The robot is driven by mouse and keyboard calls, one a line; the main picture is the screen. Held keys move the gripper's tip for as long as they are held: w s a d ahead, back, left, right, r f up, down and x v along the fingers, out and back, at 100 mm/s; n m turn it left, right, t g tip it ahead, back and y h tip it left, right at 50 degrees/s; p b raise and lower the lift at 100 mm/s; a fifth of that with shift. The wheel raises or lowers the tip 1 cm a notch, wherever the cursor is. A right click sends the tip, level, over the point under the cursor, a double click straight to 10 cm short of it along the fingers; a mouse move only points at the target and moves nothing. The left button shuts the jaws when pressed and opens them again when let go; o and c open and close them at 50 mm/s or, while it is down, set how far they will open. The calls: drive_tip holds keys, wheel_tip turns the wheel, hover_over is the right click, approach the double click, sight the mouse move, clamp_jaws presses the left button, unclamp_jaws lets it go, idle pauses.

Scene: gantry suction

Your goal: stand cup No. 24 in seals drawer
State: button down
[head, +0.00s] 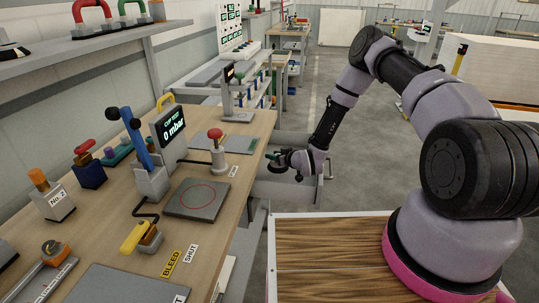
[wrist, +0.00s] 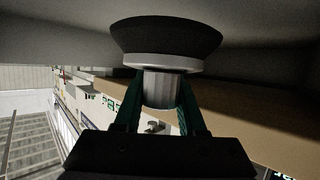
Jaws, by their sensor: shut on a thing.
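My gripper (head: 281,157) is beside the right edge of the workbench, low near its far part. In the wrist view my gripper (wrist: 160,108) has its green fingers shut on the metal stem of a black suction cup (wrist: 165,36). The cup has a pale ring under its wide black lip; it also shows as a small dark disc (head: 277,168) in the head view. Its number cannot be read. A grey drawer-like frame (head: 323,190) sticks out from the bench below and around my gripper; its inside and label are mostly hidden.
The wooden bench (head: 110,265) holds a cup test display (head: 171,132), a red-knobbed post (head: 217,150), a grey plate with a red circle (head: 197,199) and a blue lever (head: 139,142). A shelf (head: 85,50) runs above. Floor beyond my arm is clear.

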drive_tip(key=x, duration=0.3)
drive_tip(key=shift+w+a+r, duration=0.25)
drive_tip(key=shift+r, duration=0.05)
drive_tip(key=shift+f, duration=0.25)
drive_tip(key=shift+f, duration=0.1)
drive_tip(key=shift+f, duration=0.55)
drive_tip(key=shift+c, duration=2.4)
unclamp_jaws()
